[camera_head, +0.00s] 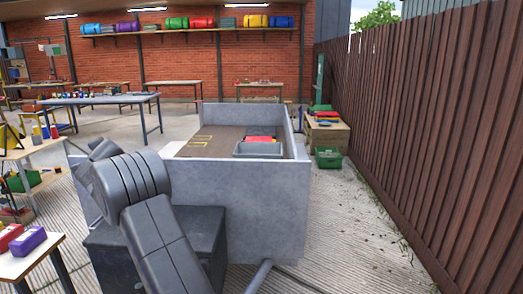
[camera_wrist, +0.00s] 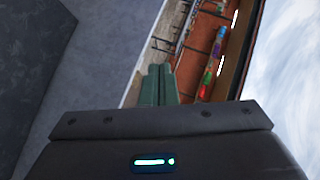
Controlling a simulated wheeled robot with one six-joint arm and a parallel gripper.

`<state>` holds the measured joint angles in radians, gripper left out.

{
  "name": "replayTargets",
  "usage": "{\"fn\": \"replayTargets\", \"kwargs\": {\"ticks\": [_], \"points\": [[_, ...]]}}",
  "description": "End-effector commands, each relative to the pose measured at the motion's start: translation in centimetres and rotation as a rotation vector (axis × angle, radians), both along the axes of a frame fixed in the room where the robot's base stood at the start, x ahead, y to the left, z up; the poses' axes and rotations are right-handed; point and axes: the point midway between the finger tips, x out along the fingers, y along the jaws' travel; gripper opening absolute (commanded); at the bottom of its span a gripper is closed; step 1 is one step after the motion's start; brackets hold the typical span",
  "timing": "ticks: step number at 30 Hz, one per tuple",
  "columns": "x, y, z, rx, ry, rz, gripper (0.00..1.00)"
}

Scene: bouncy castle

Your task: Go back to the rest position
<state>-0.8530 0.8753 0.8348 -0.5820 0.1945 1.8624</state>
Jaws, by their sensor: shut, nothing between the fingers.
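My gripper (camera_wrist: 159,70) shows in the wrist view with its two green fingers side by side and touching, with nothing between them. It points past a grey surface toward the shelf and the sky, and the view is tilted. In the head view my dark grey arm rises at the lower left in front of a grey walled box; the gripper itself cannot be made out there.
The grey-walled box (camera_head: 265,190) stands just ahead, with a grey tray (camera_head: 258,150) and a red item (camera_head: 259,139) inside. Worktables (camera_head: 95,100) stand at the left. A wooden fence (camera_head: 430,120) runs along the right. Paved ground (camera_head: 345,230) lies open between box and fence.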

Motion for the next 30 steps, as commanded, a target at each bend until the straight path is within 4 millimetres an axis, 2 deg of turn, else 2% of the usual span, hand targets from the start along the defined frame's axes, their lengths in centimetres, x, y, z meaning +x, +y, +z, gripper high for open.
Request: {"fn": "replayTargets", "kwargs": {"ticks": [30], "points": [[6.9, 6.2, -2.5, 0.0, 0.0, -0.001, 0.0]]}}
